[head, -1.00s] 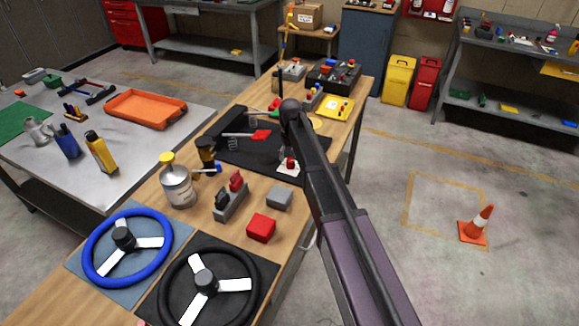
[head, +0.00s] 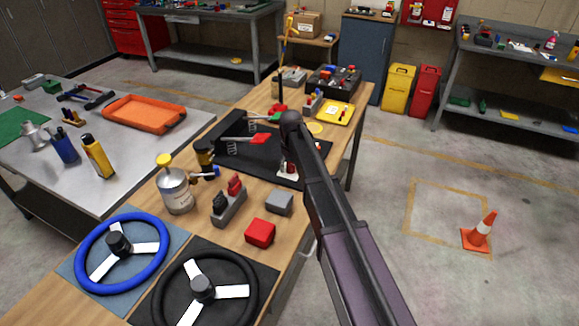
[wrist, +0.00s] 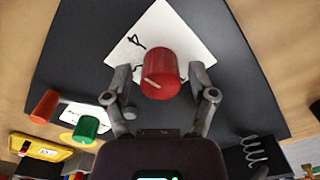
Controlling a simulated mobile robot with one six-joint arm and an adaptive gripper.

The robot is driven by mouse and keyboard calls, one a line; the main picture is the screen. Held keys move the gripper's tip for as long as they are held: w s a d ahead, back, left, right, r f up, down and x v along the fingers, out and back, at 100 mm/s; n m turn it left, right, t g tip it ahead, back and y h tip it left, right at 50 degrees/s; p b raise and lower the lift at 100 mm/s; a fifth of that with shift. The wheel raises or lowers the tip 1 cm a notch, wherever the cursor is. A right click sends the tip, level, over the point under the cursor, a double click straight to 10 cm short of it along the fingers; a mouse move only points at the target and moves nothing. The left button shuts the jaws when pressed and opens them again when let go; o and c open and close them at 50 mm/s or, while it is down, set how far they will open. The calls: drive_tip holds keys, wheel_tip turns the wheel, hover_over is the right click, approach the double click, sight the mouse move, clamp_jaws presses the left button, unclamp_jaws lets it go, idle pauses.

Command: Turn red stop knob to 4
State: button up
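The red stop knob (wrist: 163,72) stands on a white card (wrist: 188,42) in the wrist view. A pale pointer line on its top points to the left. A black 4 is on the card, up and left of the knob, and another black mark lies partly hidden at the card's left. My gripper (wrist: 160,78) is open, with one finger on each side of the knob and a small gap visible on both sides. In the head view my gripper (head: 291,150) is over the white card (head: 287,177) and hides most of the knob.
The card lies on a black mat (head: 235,165) on the wooden bench. Orange (wrist: 44,106) and green (wrist: 86,128) knobs stand to the left in the wrist view, a spring (wrist: 252,150) to the right. A red block (head: 260,232) and grey block (head: 279,202) are nearer.

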clamp_jaws()
drive_tip(key=shift+m, duration=0.4)
drive_tip(key=shift+o, duration=1.6)
unclamp_jaws()
drive_tip(key=shift+r, duration=0.1)
